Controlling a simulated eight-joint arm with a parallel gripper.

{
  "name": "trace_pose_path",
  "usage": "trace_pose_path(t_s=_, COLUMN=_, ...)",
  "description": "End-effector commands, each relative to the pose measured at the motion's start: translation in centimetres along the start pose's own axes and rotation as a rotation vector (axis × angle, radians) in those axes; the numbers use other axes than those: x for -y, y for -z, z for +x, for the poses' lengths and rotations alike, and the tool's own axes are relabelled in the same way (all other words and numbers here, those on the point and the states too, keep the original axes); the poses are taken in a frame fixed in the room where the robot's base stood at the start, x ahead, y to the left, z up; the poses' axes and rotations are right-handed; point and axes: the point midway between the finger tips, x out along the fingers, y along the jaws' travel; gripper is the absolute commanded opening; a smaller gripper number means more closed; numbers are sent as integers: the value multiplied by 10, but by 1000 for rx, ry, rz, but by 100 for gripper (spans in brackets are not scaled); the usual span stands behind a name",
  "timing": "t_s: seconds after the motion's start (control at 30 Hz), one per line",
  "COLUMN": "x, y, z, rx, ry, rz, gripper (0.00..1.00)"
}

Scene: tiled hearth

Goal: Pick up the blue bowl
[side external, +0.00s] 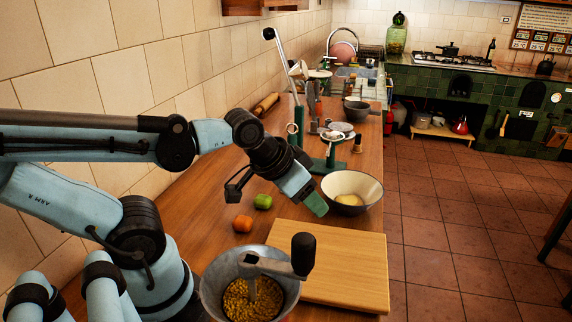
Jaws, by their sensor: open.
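No bowl here looks clearly blue. The nearer bowl (340,183) is cream inside and dark outside, and stands upright on the wooden counter with a round yellowish thing (356,201) in it. A smaller dark grey bowl (356,112) stands farther back near the sink. My gripper (316,206) is open, with green fingertips pointing down and right, just left of the nearer bowl's rim. The gap between its fingers is hard to see from this side. I cannot tell whether the fingertips touch the rim; nothing shows held.
A wooden board (335,262) lies in front of the nearer bowl. A grinder (215,285) full of grain stands at the front. A green fruit (263,201) and an orange fruit (242,223) lie left. A green-based scale (325,163) stands behind. The counter's right edge is close.

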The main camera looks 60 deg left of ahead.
Motion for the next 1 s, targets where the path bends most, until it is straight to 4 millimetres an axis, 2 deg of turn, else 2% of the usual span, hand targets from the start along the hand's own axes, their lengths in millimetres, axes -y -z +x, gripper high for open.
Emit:
trace_pose_path(t_s=0.03, x=0, y=0, z=0, rx=0, ry=0, rz=0, gripper=52)
trace_pose_path(t_s=0.13, x=0, y=0, z=0, rx=0, ry=0, rz=0, gripper=39)
trace_pose_path(t_s=0.4, x=0, y=1, z=0, rx=2, ry=2, rz=6, gripper=39)
trace_pose_path(t_s=0.53, x=2, y=9, z=0, rx=25, ry=21, rz=89, gripper=39)
trace_pose_path(t_s=0.77, x=10, y=48, z=8, rx=152, ry=109, rz=488, gripper=39)
trace_pose_path(t_s=1.0, x=18, y=93, z=31, rx=332, ry=197, rz=941, gripper=39)
